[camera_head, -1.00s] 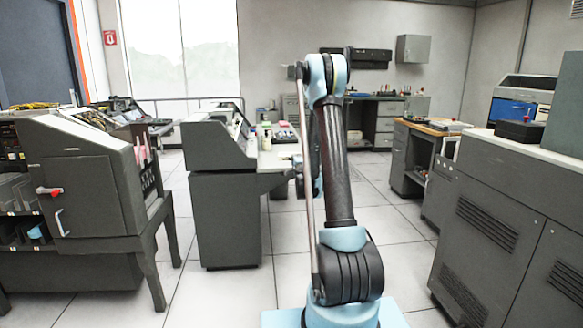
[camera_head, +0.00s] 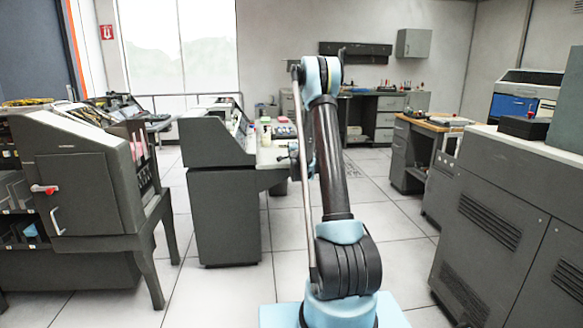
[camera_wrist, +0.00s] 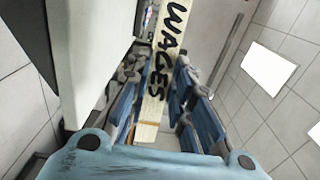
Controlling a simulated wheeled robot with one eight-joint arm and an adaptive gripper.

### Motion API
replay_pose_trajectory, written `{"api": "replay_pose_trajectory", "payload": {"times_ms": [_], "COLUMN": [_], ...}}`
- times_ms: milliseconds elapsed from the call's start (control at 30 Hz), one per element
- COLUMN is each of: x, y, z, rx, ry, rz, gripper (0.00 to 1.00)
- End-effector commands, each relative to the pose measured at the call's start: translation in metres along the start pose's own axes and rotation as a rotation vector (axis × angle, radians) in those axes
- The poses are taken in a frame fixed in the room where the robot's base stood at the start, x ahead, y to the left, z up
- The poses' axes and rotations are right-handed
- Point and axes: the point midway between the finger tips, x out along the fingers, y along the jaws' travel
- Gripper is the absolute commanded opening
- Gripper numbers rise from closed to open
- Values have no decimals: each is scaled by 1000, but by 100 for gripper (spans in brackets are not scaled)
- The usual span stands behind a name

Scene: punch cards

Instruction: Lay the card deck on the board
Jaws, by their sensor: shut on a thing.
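My gripper (camera_wrist: 160,75) shows in the wrist view with its blue and grey fingers on both sides of a card deck. The card deck (camera_wrist: 152,112) is a long, narrow pale block with "WAGES" in black letters along its face, and the fingers are shut on it. The deck's far end runs to the top edge of the view. In the head view my arm hides the gripper and the deck. I cannot pick out the board with certainty in either view.
A grey console desk (camera_head: 225,215) stands left of my arm, with bottles and small items on its light top. A card machine (camera_head: 85,190) is at far left. Grey cabinets (camera_head: 500,215) stand close at right, a wood-topped desk (camera_head: 435,126) behind. Tiled floor (camera_head: 385,215) lies open between.

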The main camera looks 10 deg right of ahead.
Motion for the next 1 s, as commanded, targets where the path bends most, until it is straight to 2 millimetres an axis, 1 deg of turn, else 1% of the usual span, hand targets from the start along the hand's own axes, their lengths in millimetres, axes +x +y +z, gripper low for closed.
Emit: {"api": "replay_pose_trajectory", "payload": {"times_ms": [33, 100, 300, 400, 633, 900, 1000], "x": [6, 8, 8, 8, 8, 8, 8], "y": [2, 8, 39, 50, 62, 93, 98], "z": [-1, -1, -2, -2, -3, -3, -3], "rx": [1, 0, 0, 1, 1, 0, 0], "ry": [0, 0, -1, -1, -1, -1, -1], "rz": [0, 0, 1, 1, 1, 1, 1], "gripper": [0, 0, 0, 0, 0, 0, 0]}}
